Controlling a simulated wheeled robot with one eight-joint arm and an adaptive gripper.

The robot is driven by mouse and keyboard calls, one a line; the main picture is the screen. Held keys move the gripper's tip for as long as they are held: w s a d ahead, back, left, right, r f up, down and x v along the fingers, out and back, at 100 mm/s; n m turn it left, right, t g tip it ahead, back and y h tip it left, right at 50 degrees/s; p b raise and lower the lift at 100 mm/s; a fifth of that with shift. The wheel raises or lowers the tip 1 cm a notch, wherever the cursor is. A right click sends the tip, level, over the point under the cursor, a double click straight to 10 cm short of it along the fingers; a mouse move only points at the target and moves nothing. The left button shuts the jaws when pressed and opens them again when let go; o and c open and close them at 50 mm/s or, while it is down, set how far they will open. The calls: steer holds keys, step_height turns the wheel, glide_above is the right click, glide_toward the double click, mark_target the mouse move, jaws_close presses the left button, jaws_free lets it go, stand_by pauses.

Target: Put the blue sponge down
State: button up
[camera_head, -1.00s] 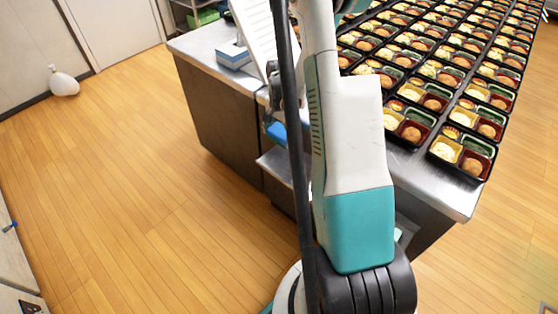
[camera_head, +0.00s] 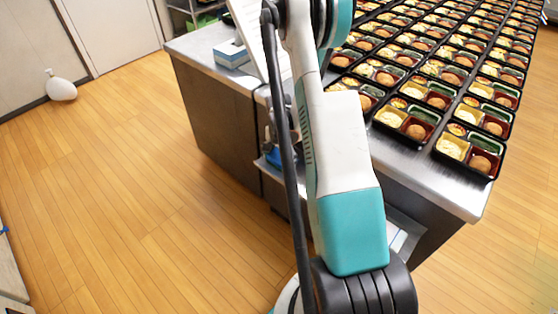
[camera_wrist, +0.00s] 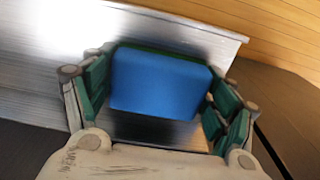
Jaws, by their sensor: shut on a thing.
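The blue sponge (camera_wrist: 157,86), with a dark green layer along its far edge, sits between the fingers of my gripper (camera_wrist: 158,92) in the wrist view. The gripper is shut on it, with green-padded fingers at both sides. A metal shelf (camera_wrist: 35,95) lies beneath; whether the sponge touches it I cannot tell. In the head view the sponge (camera_head: 274,154) is a small blue patch at the low shelf beside the counter, mostly hidden by my arm.
The steel counter (camera_head: 425,178) holds many filled bento trays (camera_head: 466,152) in rows. A blue-and-white box (camera_head: 231,54) stands on its left part.

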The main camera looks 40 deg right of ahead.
mark_target(279, 157)
steer(key=shift+f, duration=0.1)
steer(key=o, duration=1.3)
step_height(279, 157, up, 12)
steer(key=p, duration=0.4)
